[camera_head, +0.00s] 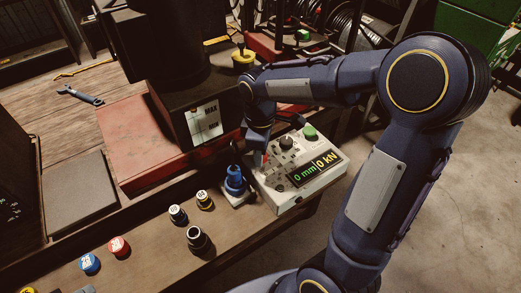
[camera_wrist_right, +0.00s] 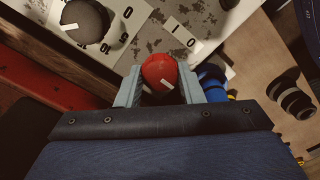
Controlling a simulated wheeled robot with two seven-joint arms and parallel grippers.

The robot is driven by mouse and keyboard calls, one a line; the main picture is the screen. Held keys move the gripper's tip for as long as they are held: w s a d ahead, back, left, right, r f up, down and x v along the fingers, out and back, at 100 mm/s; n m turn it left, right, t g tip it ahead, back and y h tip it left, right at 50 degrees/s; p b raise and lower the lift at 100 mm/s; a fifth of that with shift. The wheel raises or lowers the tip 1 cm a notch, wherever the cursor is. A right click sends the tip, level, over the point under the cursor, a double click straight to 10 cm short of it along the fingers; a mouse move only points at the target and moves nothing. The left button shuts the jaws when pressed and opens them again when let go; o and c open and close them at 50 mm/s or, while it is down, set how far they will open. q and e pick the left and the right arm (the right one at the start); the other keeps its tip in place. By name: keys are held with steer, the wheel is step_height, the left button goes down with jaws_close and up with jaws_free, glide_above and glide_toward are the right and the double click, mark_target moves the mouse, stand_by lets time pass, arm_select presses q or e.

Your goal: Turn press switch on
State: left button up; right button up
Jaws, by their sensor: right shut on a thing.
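The white control box (camera_head: 312,198) stands at the bench edge, with a lit display (camera_head: 316,169) reading 0 mm and 0 kN. Its red switch knob (camera_wrist_right: 159,70) carries a white pointer line and sits near the printed I and O marks (camera_wrist_right: 183,43). My right gripper (camera_wrist_right: 160,90) is shut around the red knob, one finger on each side. In the head view my right gripper (camera_head: 261,146) reaches down to the box's far left part and mostly hides the knob. My left gripper is not in view.
A grey dial (camera_wrist_right: 85,21) and a green button (camera_head: 309,132) are also on the box. A dark press (camera_head: 195,100) on a red base stands to the left. A blue fitting (camera_head: 235,182) and black dies (camera_head: 198,240) stand beside the box.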

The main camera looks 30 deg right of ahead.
steer(key=m, duration=0.4)
steer(key=shift+m, duration=2.5)
steer(key=o, duration=1)
steer(key=shift+r, duration=0.15)
step_height(320, 180, up, 8)
steer(key=shift+f, duration=0.2)
